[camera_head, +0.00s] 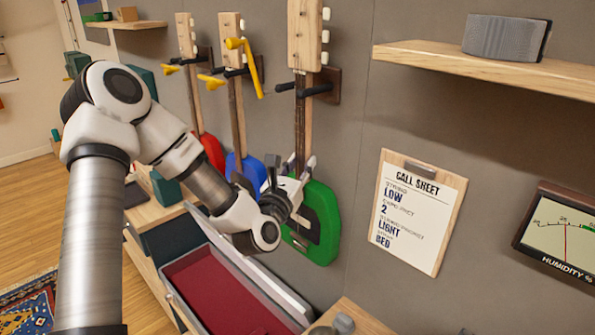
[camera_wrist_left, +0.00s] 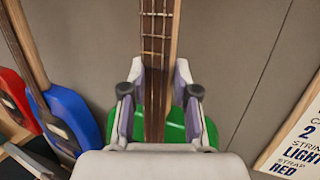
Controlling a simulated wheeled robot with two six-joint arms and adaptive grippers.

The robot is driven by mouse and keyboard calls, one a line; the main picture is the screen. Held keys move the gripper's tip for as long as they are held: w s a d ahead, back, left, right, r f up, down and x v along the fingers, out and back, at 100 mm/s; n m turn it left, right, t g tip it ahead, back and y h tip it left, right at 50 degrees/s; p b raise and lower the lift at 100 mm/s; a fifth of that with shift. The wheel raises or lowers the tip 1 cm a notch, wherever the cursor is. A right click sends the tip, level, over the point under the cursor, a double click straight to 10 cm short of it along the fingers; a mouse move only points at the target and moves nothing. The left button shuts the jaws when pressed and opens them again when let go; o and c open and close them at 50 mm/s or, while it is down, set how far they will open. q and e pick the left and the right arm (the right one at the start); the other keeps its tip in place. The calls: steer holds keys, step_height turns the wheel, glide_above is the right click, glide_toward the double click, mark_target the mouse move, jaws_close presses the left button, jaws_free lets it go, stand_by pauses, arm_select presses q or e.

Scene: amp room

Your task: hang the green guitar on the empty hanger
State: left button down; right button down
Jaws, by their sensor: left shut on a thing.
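The green guitar (camera_head: 325,225) is upright against the grey wall, the rightmost of three guitars. Its headstock (camera_head: 305,35) is above the dark hanger (camera_head: 326,86), and its neck runs down between the two black prongs, as far as I can tell; contact is unclear. My left gripper (camera_head: 295,185) is shut on the lower neck, just above the body. In the left wrist view the neck (camera_wrist_left: 156,70) stands between the fingers (camera_wrist_left: 160,95), with part of the green body (camera_wrist_left: 201,118) behind them. My right gripper is not in view.
A red guitar (camera_head: 211,150) and a blue guitar (camera_head: 243,170) hang to the left on hangers with yellow parts. A call sheet (camera_head: 418,210) and a shelf (camera_head: 480,70) are to the right.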

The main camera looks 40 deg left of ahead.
arm_select(q)
steer(key=shift+r, duration=0.1)
stand_by(0.3)
steer(key=shift+b, duration=0.35)
steer(key=shift+b, duration=0.7)
stand_by(0.6)
stand_by(0.4)
steer(key=shift+f+b, duration=1.15)
steer(key=shift+b, duration=0.15)
steer(key=shift+f, duration=0.1)
steer(key=shift+s, duration=0.1)
